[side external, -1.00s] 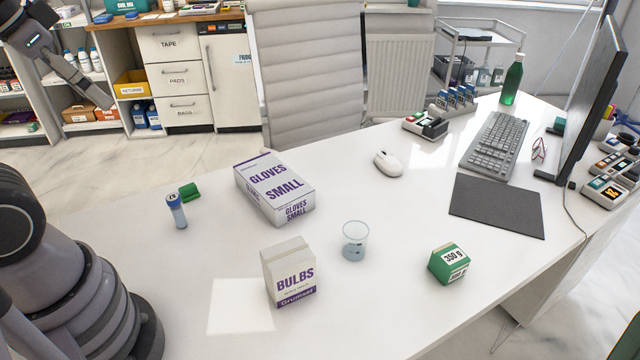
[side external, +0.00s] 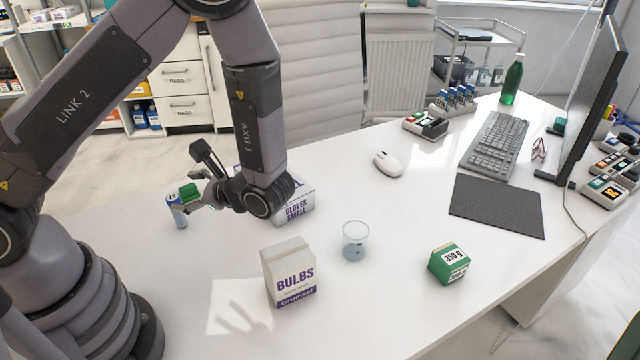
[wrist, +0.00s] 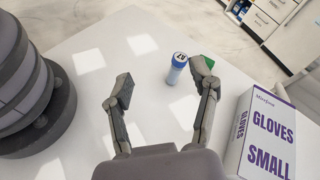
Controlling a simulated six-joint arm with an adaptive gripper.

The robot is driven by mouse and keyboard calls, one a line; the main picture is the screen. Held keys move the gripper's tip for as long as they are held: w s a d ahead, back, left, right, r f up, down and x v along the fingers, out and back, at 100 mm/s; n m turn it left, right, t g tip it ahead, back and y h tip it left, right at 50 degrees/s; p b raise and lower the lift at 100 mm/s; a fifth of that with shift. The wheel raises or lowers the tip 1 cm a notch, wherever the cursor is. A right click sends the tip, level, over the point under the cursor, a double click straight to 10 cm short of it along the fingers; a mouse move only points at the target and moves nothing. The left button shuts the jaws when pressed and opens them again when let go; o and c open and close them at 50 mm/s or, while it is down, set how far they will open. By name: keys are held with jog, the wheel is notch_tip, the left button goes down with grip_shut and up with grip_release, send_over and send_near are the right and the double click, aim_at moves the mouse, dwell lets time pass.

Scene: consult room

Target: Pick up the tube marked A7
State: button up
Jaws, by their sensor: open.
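In the side view my gripper (side external: 188,197) reaches in low beside the tube from the right. Nothing is between the fingers that I can see gripped.
A small green block (wrist: 210,63) lies behind the right fingertip. The gloves box (wrist: 262,135) is close on the right, partly hidden by my arm in the side view. A bulbs carton (side external: 289,272), a clear cup (side external: 355,240) and a green box (side external: 448,263) stand further right.

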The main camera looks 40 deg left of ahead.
notch_tip(320, 180, down, 10)
jog(key=r+m+t+y, duration=0.1)
jog(key=m+t+y, duration=0.2)
jog(key=m+t, duration=0.6)
jog(key=m, duration=0.3)
send_near(178, 215)
jog(key=d, duration=0.2)
jog(key=shift+s+d+f, duration=0.1)
jog(key=shift+s+d, duration=0.05)
jog(key=shift+d, duration=0.15)
jog(key=shift+a+f+t, duration=0.1)
jog(key=shift+a+t, duration=0.05)
jog(key=shift+t, duration=0.15)
jog(key=x, duration=0.8)
jog(key=shift+a, duration=0.2)
jog(key=x, duration=0.4)
jog(key=shift+s+a, duration=0.25)
jog(key=shift+s, duration=0.1)
jog(key=shift+w+a, duration=0.25)
jog(key=shift+a, duration=0.2)
jog(key=shift+c, duration=0.2)
jog(key=c, duration=1)
